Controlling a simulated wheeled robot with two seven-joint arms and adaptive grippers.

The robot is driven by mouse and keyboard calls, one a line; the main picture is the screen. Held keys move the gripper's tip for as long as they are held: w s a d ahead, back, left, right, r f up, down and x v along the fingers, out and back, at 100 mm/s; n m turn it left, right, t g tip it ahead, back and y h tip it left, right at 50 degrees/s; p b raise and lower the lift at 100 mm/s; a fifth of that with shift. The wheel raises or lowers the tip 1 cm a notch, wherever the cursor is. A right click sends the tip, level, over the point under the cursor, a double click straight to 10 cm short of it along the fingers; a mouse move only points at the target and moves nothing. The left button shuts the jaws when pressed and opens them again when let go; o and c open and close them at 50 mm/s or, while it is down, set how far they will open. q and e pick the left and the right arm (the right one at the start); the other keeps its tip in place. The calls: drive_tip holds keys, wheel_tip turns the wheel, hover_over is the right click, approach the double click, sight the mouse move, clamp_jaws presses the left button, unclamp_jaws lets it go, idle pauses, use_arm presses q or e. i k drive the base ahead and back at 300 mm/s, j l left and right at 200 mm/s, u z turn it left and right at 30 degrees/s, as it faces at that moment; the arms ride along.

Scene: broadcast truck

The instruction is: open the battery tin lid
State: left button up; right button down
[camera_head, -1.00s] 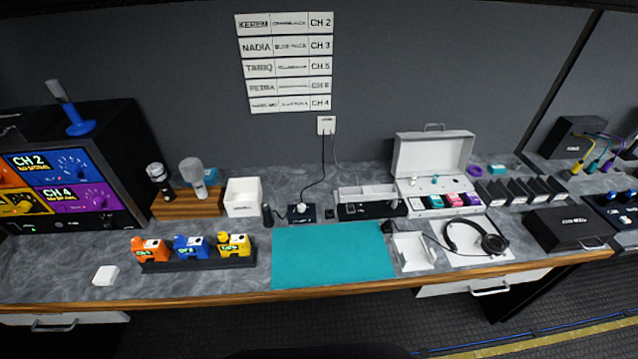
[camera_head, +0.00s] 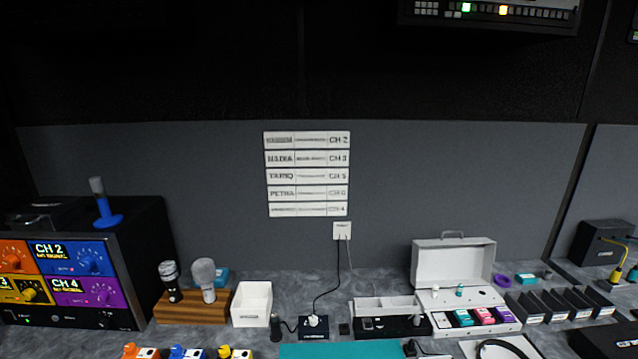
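No thing in view carries a readable battery tin label, so I cannot tell which one is the battery tin. A white case (camera_head: 455,267) stands at the right of the bench with its lid raised, and several coloured packs (camera_head: 483,317) sit in its front. A low box (camera_head: 388,307) with light and dark parts lies just left of it. A black case (camera_head: 606,340) is at the lower right, cut off by the frame edge; its top looks shut. Neither of my grippers is in view.
A white open bin (camera_head: 252,303), a wooden block with microphones (camera_head: 190,306) and a monitor rack (camera_head: 75,272) stand to the left. The teal mat (camera_head: 340,350) is cut off at the bottom. Headphones (camera_head: 503,349) lie at the lower right. A cable hangs from the wall socket (camera_head: 342,231).

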sight(42, 209)
drive_tip(key=u, duration=1.65)
